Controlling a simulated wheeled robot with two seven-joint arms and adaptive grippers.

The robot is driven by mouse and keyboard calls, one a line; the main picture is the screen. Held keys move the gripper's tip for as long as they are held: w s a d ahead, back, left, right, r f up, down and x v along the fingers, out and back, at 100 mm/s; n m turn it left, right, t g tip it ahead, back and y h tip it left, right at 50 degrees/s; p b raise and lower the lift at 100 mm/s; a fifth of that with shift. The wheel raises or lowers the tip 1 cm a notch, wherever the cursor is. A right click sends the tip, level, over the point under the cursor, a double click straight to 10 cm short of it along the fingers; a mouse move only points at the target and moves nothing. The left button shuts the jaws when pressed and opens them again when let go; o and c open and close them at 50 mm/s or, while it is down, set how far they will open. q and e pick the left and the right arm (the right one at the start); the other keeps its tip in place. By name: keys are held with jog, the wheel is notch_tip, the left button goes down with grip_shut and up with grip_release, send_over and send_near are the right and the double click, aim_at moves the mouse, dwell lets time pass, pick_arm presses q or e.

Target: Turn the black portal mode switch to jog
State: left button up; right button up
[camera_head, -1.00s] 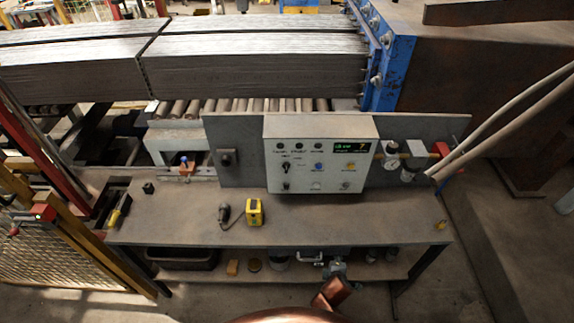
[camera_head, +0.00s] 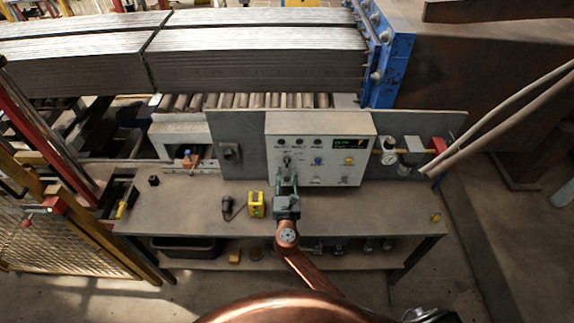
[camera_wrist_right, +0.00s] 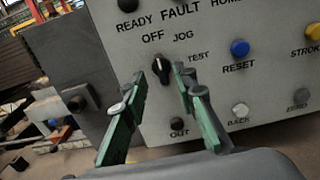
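The black mode switch (camera_wrist_right: 162,69) is a small knob on the pale control panel (camera_wrist_right: 215,75), below the labels OFF and JOG, with TEST to its right. Its upper end leans slightly left, toward OFF. In the head view the switch (camera_head: 287,160) is on the panel's left part. My right gripper (camera_head: 287,178) is in front of it. In the right wrist view the green fingers of this gripper (camera_wrist_right: 158,76) stand apart on either side of the knob, with visible gaps. I cannot tell how deep the tips reach. My left gripper is not in view.
The bench (camera_head: 370,212) carries a yellow box (camera_head: 256,204) and a dark corded device (camera_head: 228,206). A gauge (camera_head: 389,158) stands right of the panel.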

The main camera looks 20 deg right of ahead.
aim_at(287, 164)
jog(key=shift+x, duration=2.25)
jog(key=shift+c, duration=0.2)
grip_shut()
